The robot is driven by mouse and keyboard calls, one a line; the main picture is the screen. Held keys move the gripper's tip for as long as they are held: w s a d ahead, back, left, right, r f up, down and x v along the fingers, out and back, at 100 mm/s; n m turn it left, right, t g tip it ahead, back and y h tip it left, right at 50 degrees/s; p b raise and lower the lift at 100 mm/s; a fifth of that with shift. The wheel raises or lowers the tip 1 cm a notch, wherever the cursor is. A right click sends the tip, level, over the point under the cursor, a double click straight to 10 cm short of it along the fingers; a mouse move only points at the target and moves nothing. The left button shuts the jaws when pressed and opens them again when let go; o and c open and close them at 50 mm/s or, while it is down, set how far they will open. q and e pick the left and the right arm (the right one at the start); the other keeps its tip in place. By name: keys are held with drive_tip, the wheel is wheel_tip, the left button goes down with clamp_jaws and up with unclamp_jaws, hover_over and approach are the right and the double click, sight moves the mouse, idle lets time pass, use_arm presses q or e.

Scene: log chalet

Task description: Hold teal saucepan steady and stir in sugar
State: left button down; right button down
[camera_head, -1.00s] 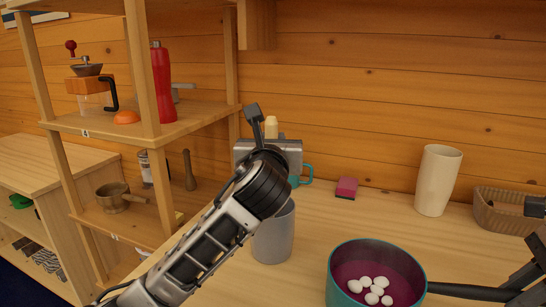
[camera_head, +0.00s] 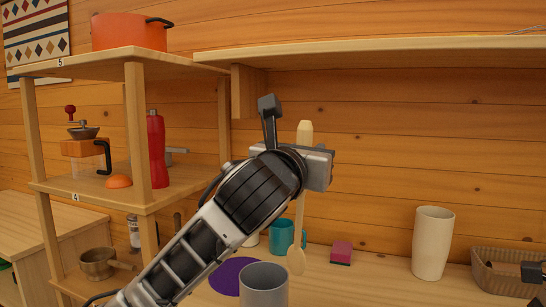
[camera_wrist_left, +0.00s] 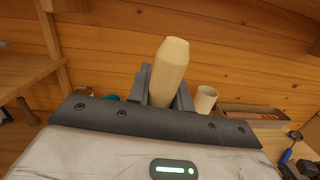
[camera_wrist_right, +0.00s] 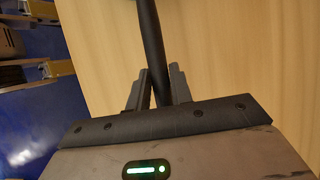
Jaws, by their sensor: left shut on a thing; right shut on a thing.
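My left gripper (camera_head: 316,168) is shut on a pale wooden spoon (camera_head: 299,215). It holds the spoon upright, bowl down, to the right of and behind the grey cup (camera_head: 263,287). The spoon's handle end (camera_wrist_left: 170,65) stands up between the fingers in the left wrist view. My right gripper (camera_wrist_right: 158,90) is shut on the dark saucepan handle (camera_wrist_right: 150,45), over the wooden counter. The teal saucepan's bowl and its contents are outside the head view now. I cannot tell if the sugar is among the things in view.
A teal mug (camera_head: 281,236), a purple disc (camera_head: 231,275) and a pink sponge (camera_head: 341,253) are at the back of the counter. A tall cream cup (camera_head: 432,243) and a basket (camera_head: 497,272) stand right. Shelves (camera_head: 100,192) rise at left, with an overhead shelf (camera_head: 400,48) above.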

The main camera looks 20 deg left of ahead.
use_arm(q)
drive_tip(key=s+d+f+m+g+h, duration=0.2)
drive_tip(key=s+d+m+g+h, duration=0.2)
drive_tip(key=s+d+m+h, duration=0.7)
drive_tip(key=d+f+n, duration=0.2)
drive_tip(key=d+f, duration=0.2)
drive_tip(key=f, duration=0.4)
drive_tip(key=shift+w+f+n+h, duration=0.25)
drive_tip(key=shift+f+n+h, duration=0.05)
drive_tip(key=shift+f+n, duration=0.1)
drive_tip(key=shift+s, duration=0.1)
